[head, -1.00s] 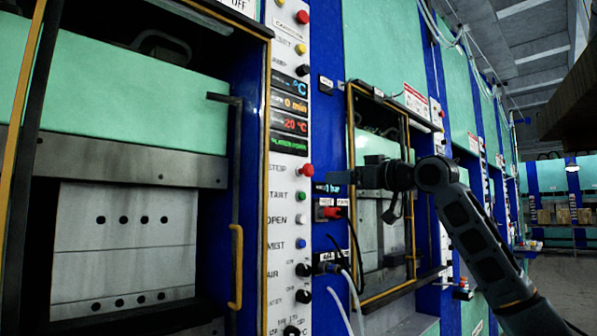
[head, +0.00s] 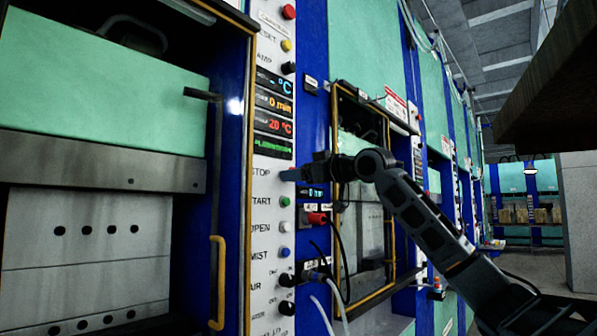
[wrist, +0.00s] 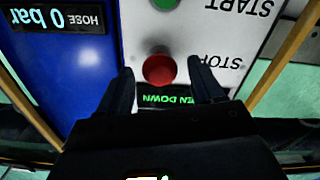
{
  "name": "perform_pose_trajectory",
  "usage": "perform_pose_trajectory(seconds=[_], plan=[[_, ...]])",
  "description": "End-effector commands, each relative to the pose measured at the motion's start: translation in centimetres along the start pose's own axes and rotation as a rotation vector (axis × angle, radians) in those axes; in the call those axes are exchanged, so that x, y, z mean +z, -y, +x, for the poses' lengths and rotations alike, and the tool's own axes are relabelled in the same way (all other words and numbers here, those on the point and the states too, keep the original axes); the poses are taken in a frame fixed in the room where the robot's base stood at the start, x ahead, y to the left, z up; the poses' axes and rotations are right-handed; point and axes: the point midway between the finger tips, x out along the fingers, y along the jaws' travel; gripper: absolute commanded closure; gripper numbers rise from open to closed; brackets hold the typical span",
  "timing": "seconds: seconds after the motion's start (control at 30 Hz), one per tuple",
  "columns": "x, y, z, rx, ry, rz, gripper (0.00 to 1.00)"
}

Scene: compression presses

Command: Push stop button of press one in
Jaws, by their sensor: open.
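The red stop button (wrist: 159,69) sits on the white control panel (wrist: 218,35) in the wrist view, beside the upside-down label STOP. My gripper's two dark fingers (wrist: 161,74) are spread on either side of it, with the button showing between them. In the head view my gripper (head: 287,175) reaches across to the panel at the height of the STOP label and mostly hides the button. The jaws are open and empty. I cannot tell whether they touch the button or panel.
The green start button (head: 285,201) is just below, with white (head: 284,227) and blue (head: 285,252) buttons under it. The press's barred door handle (head: 217,282) stands left. A red plug (head: 317,218) and cables hang right of the panel.

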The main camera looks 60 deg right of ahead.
Motion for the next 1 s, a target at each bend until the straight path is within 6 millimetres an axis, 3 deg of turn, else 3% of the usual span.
perform_pose_trajectory(seconds=[0.3,1.0], plan=[[0.02,0.01,0.24,0.0,0.0,0.0,0.35],[0.02,0.01,0.21,0.0,0.0,0.0,1.0]])
